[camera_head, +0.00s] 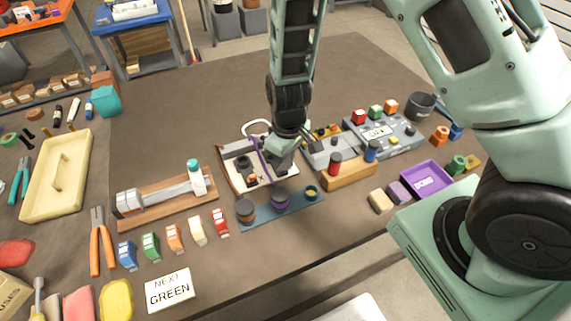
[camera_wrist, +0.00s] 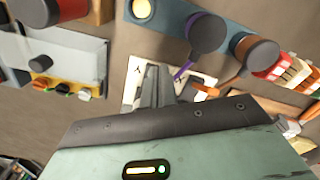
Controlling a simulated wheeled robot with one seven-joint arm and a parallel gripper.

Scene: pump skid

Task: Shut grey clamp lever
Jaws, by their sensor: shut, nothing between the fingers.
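My gripper (camera_head: 277,170) is shut and empty, pointing down over a white plate (camera_head: 232,160) with a dark brown edge. In the wrist view its grey fingers (camera_wrist: 156,82) lie together in front of the same white plate (camera_wrist: 133,78). A thin purple lever (camera_head: 258,157) rises from this plate beside the fingers; its purple part also shows in the wrist view (camera_wrist: 181,71). A pale grey curved bar (camera_head: 256,123) stands at the plate's back edge, partly behind my wrist. I cannot tell for sure which part is the grey clamp lever, or whether the fingers touch anything.
A blue strip (camera_head: 262,213) with round knobs lies in front of the plate. A wooden board (camera_head: 180,216) with a long grey part stands to the left. A wooden block (camera_head: 350,178) with red and blue knobs and a grey control box (camera_head: 405,145) stand to the right.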

